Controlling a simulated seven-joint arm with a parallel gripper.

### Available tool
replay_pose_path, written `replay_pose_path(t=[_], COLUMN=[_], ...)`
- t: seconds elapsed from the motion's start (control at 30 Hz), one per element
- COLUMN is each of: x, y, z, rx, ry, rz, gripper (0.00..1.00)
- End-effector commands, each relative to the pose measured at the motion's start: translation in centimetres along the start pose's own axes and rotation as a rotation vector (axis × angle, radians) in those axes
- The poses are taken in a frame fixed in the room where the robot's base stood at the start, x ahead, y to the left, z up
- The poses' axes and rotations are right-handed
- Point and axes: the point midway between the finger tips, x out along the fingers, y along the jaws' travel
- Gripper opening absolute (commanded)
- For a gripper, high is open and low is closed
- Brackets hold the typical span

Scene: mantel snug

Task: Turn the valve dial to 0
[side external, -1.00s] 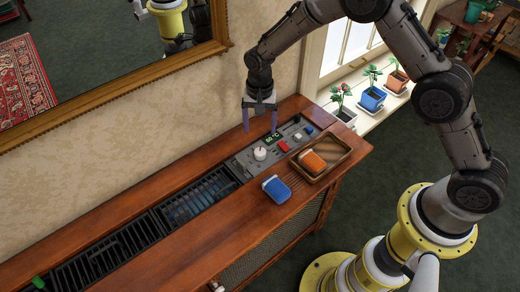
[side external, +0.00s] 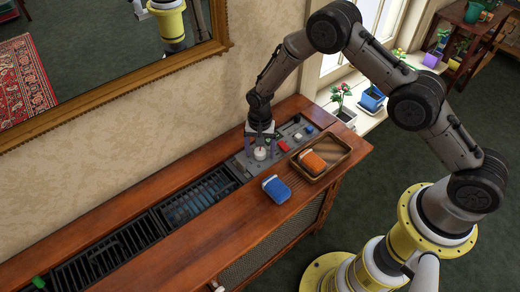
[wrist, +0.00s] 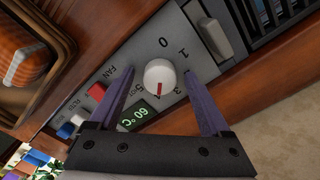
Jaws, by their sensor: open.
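The valve dial (wrist: 160,76) is a round white knob with a red mark, on a grey control panel (wrist: 205,85). In the wrist view the red mark points down the picture, toward the higher numbers and away from the 0 at the top. My gripper (wrist: 160,72) is open, with one purple finger on each side of the dial; I cannot tell whether they touch it. In the side view my gripper (side external: 261,147) is low over the panel and the dial (side external: 260,154) shows between its fingers.
Beside the dial are a green display (wrist: 133,114) reading 60 °C, a red switch (wrist: 96,92) and a grey slider (wrist: 215,37). A wooden tray (side external: 337,158) holds an orange object (side external: 312,161). A blue object (side external: 276,188) lies on the wooden top. Dark grilles (side external: 105,250) run left.

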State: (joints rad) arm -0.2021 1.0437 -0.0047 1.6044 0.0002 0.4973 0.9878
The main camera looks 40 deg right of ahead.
Motion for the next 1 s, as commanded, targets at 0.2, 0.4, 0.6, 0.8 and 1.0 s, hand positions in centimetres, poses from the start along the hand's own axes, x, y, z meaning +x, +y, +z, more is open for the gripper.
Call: replay_pose_path(t=[0.2,0.4,0.6,0.8,1.0], x=[-0.03,-0.04,-0.05,-0.07,-0.11], y=[0.01,0.02,0.03,0.03,0.00], z=[0.01,0.01,0.02,0.01,0.00], rx=[0.000,0.000,-0.001,-0.036,-0.139], ry=[0.000,0.000,-0.001,-0.001,-0.001], rz=[0.000,0.001,0.001,0.001,0.001], gripper=[0.51,0.15,0.00,0.00,0.00])
